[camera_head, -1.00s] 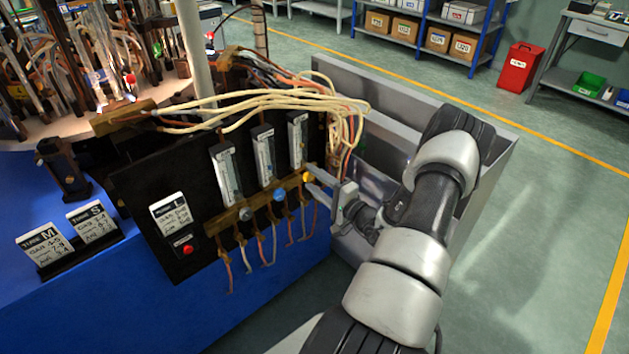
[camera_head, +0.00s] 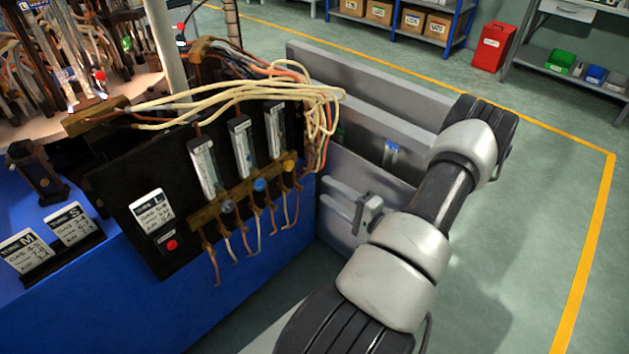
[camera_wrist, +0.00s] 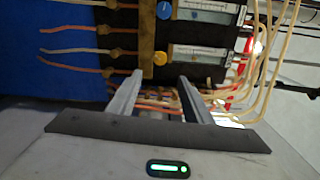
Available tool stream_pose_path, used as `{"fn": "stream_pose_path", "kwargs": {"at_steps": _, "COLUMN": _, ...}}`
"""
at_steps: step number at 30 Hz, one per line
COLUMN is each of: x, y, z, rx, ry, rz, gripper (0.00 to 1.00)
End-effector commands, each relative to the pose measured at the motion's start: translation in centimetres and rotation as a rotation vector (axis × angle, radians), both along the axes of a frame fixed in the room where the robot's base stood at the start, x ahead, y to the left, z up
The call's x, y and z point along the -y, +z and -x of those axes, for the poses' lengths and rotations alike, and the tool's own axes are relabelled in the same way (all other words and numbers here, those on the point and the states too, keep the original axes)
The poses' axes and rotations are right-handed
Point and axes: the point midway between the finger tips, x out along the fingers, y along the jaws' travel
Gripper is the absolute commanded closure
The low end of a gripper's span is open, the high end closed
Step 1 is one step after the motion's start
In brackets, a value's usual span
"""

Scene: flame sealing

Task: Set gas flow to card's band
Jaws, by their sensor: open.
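A black gas panel (camera_head: 115,200) carries three upright flow meters: left (camera_head: 203,167), middle (camera_head: 241,146) and right (camera_head: 274,129). Below them a brass bar holds a grey knob (camera_head: 227,206), a blue knob (camera_head: 260,185) and a yellow knob (camera_head: 289,166). The "L" card (camera_head: 152,212) is on the panel's left; its gas figures are too small to read surely. My gripper (camera_head: 323,190) is open and empty, apart from the yellow knob, to its right and slightly lower. In the wrist view the yellow knob (camera_wrist: 160,58) lies just beyond the fingertips. Float levels cannot be read.
Cream and orange hoses (camera_head: 250,92) loop over the panel's top right, and thin hoses hang below the bar. The "M" card (camera_head: 25,250) and "S" card (camera_head: 72,224) stand on the blue bench.

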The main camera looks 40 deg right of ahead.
Motion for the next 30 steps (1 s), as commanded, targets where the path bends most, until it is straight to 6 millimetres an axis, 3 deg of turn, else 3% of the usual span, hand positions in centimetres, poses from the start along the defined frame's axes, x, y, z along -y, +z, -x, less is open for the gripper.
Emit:
{"fn": "stream_pose_path", "kwargs": {"at_steps": 3, "x": 0.2, "y": 0.0, "z": 1.8, "rx": -0.001, "ry": -0.001, "rz": 0.000, "gripper": 0.54}}
{"fn": "stream_pose_path", "kwargs": {"at_steps": 9, "x": 0.2, "y": 0.0, "z": 3.0, "rx": 0.000, "ry": 0.001, "rz": -0.001, "gripper": 0.54}}
{"fn": "stream_pose_path", "kwargs": {"at_steps": 26, "x": 0.2, "y": 0.0, "z": 3.0, "rx": 0.000, "ry": 0.002, "rz": -0.001, "gripper": 0.54}}
{"fn": "stream_pose_path", "kwargs": {"at_steps": 30, "x": -1.4, "y": 1.1, "z": 2.1, "rx": -0.006, "ry": 0.081, "rz": -0.005, "gripper": 0.54}}
